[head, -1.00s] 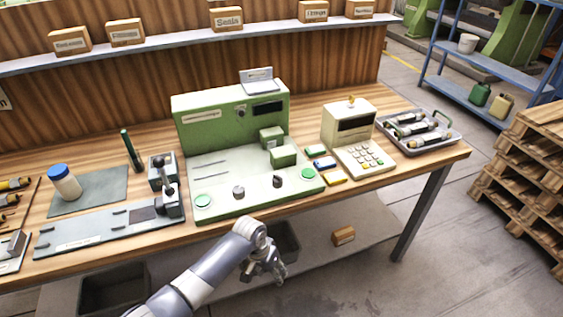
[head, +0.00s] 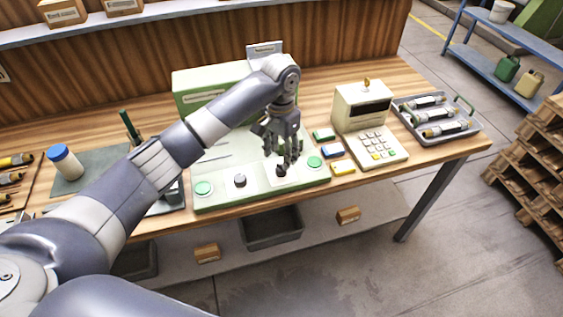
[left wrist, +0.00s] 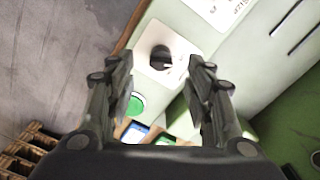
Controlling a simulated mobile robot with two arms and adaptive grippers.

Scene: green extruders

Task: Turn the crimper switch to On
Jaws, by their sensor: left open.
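The green crimper machine (head: 205,150) stands on the wooden bench, partly hidden by my left arm. Its sloped front panel has a dark rotary knob (head: 281,171) at the right and another dark knob (head: 240,181) further left. In the left wrist view the right knob (left wrist: 160,58) sits on a white plate; I cannot read an On mark. My left gripper (head: 284,157) is open, pointing down just above the right knob. In the left wrist view its open fingers (left wrist: 158,75) show on either side, with the knob slightly beyond the tips. No contact is visible. My right gripper is out of view.
Small coloured blocks (head: 333,151) and a beige keypad device (head: 362,108) stand to the right. A metal tray (head: 447,128) holds tools. A white jar with a blue lid (head: 65,162) stands at the left.

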